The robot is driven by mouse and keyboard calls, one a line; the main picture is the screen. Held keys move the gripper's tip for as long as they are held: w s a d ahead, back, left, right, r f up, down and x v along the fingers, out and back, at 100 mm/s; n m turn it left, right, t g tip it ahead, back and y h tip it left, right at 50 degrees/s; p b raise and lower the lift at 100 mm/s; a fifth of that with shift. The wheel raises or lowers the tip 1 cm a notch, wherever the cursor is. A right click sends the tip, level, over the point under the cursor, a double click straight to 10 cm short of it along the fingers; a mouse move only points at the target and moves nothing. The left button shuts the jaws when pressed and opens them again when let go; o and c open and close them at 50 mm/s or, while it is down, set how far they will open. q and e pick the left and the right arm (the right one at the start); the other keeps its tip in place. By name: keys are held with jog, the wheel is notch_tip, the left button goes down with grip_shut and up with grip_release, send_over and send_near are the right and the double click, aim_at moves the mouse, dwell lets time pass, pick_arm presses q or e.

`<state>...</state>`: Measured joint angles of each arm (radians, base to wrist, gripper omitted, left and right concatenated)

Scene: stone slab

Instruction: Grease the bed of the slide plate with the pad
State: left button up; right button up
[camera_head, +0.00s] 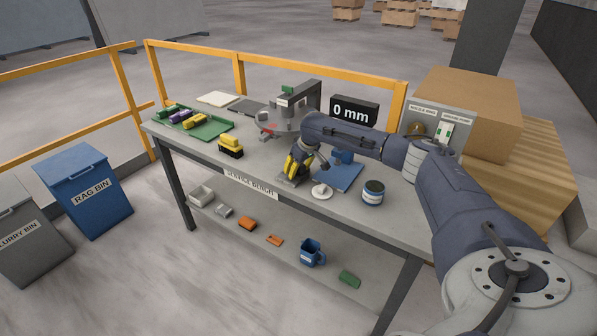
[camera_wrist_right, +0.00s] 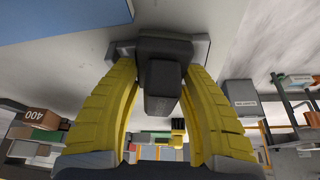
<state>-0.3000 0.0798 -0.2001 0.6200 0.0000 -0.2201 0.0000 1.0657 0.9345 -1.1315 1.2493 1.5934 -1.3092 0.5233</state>
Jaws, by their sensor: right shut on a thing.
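My right gripper (camera_head: 296,172) has yellow fingers and points down at the front of the bench. In the wrist view my right gripper (camera_wrist_right: 163,62) is shut on a dark block-shaped pad (camera_wrist_right: 162,82), which lies between the fingers. A small grey plate (camera_head: 289,182), apparently the slide plate, lies on the bench right under the fingertips. In the wrist view a grey piece (camera_wrist_right: 201,50) shows behind the fingertips. I cannot tell whether the pad touches the plate. A blue-and-white tin (camera_head: 373,193) stands to the right. My left gripper is not in view.
A green tray (camera_head: 212,131) with coloured blocks and a yellow-black block (camera_head: 230,148) are on the left. A grey machine (camera_head: 284,120) and a "0 mm" display (camera_head: 354,112) stand behind.

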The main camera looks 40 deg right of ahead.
jog(key=shift+w+a, duration=0.4)
jog(key=shift+w, duration=0.65)
jog(key=shift+w+a, duration=0.4)
jog(key=shift+w, duration=0.6)
jog(key=shift+w+a, duration=0.4)
jog(key=shift+w, duration=0.65)
jog(key=shift+w+d, duration=0.1)
jog(key=shift+d, duration=0.05)
